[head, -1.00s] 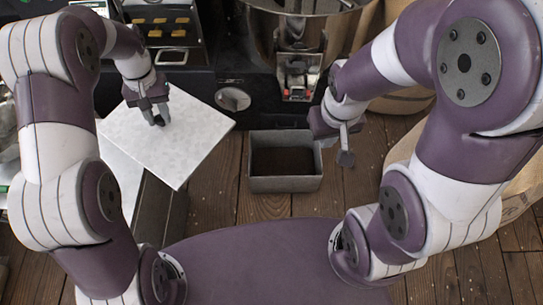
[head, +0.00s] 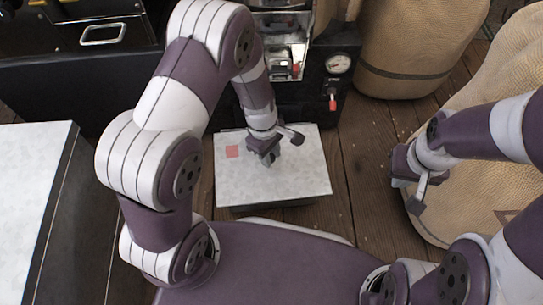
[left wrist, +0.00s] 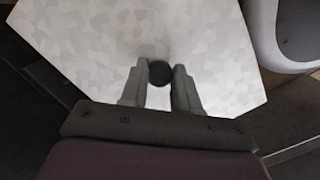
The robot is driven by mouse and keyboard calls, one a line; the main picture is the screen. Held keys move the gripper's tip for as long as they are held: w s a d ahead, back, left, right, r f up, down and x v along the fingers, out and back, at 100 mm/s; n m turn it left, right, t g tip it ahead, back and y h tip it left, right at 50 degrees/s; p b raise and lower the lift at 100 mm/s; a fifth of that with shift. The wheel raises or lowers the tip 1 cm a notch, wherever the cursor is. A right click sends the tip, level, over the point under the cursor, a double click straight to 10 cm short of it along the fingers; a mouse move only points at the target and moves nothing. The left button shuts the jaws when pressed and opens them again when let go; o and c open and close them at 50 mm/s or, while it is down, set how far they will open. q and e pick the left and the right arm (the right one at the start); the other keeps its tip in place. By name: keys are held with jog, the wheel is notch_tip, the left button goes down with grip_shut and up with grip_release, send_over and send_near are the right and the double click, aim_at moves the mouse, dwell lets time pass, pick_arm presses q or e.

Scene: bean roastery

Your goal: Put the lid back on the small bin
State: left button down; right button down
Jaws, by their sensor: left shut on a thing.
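The pale, mottled lid (head: 300,178) lies flat over the small bin in the head view, with a red patch on its left part. Only a dark strip of the bin (head: 275,204) shows under the lid's front edge; whether the lid sits fully on the rim I cannot tell. My left gripper (head: 266,157) is above the lid's middle. In the left wrist view, its fingers (left wrist: 159,85) are shut on the lid's dark round knob (left wrist: 160,73). My right gripper (head: 399,183) hangs away to the right, apart from the lid; its finger gap is not clear.
A pale-topped counter (head: 30,190) stands at left. A dark machine with a gauge (head: 338,64) stands just behind the lid. A large tan sack (head: 480,170) is at right, behind my right gripper, and another sack (head: 415,45) stands at the back. Wooden floor (head: 360,150) is free right of the lid.

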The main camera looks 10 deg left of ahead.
pick_arm(q)
jog(key=w+f+b, duration=0.1)
jog(key=w, duration=0.1)
jog(key=w+a+b, duration=0.1)
jog(key=w, duration=0.1)
jog(key=w+a+f+b, duration=0.1)
jog(key=w+b, duration=0.1)
jog(key=shift+w+f, duration=0.25)
jog(key=shift+f, duration=1.5)
jog(key=shift+d+p, duration=0.1)
jog(key=shift+p, duration=0.2)
jog(key=shift+s, duration=0.1)
jog(key=shift+f+p, duration=0.6)
jog(key=shift+p, duration=0.25)
dwell(0.5)
